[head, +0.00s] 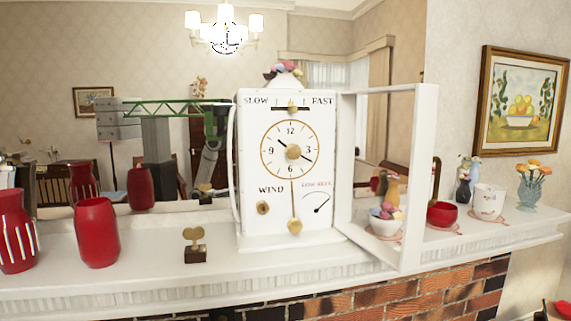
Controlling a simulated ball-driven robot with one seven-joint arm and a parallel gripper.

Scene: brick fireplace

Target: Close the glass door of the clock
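The white clock (250,165) stands upright on the mantel. Its face shows a round dial (291,150), the words SLOW, FAST and WIND, a winding hole and a brass pendulum bob (295,227). The glass door, a white frame (411,180) with a clear pane, is hinged at the clock's right side and stands wide open, swung out towards me and to the right. Its lower edge is just above the mantel. My gripper is not directly in view; no part of it touches the clock or door here.
A brass key on a dark block (195,246) and red vases (97,232) stand left of the clock. A bowl (385,222) shows through the door pane; a red bowl (442,214), white cup (488,202) and flower vase (530,186) stand to its right. A mirror (60,140) is behind.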

